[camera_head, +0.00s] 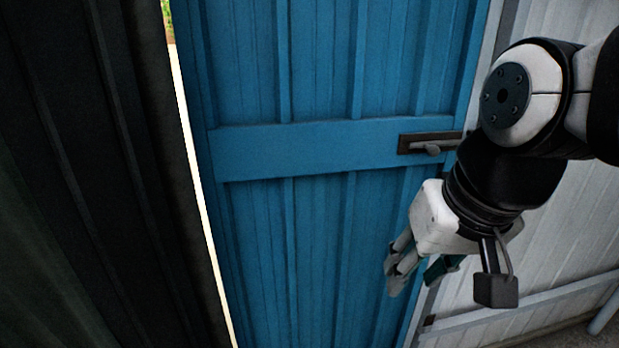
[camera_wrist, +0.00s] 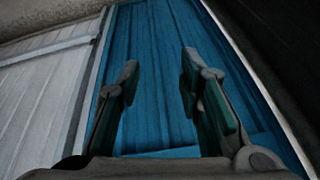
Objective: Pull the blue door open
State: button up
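The blue door (camera_head: 300,150) fills the middle of the head view, with vertical ribs and a broad cross rail. Its handle (camera_head: 430,146), a lever on a dark plate, sits near the right edge at the rail. My gripper (camera_head: 402,274) is below the handle and apart from it. In the wrist view the fingers of my gripper (camera_wrist: 158,85) are spread with nothing between them, and the blue door (camera_wrist: 150,50) shows beyond them. The handle does not show in the wrist view.
A dark ribbed panel (camera_head: 90,180) stands at the left of the head view. A bright narrow gap (camera_head: 200,190) runs between it and the door's left edge. A pale ribbed wall (camera_head: 560,240) with a low rail is at the right, behind my arm.

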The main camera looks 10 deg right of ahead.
jog(key=w+d+f+m+y+b, duration=0.1)
jog(key=w+d+f+m+y, duration=0.35)
jog(key=w+m, duration=0.3)
jog(key=w+d+f+m+y, duration=0.4)
jog(key=w+d+f+m, duration=0.15)
jog(key=w+m, duration=0.2)
jog(key=w+d+f+m+t, duration=0.15)
jog(key=d+m+t, duration=0.25)
jog(key=d, duration=0.4)
jog(key=w+d+f+m+t+y+b, duration=0.1)
jog(key=d+f+m+t, duration=0.2)
jog(key=d, duration=0.4)
jog(key=w+d+f+m+t, duration=0.1)
jog(key=d+m+t, duration=0.35)
jog(key=d, duration=0.35)
jog(key=x, duration=1.3)
jog(key=shift+a+f+p, duration=0.35)
jog(key=shift+a+f, duration=0.05)
jog(key=shift+a, duration=0.15)
jog(key=shift+m+g, duration=0.25)
grip_shut()
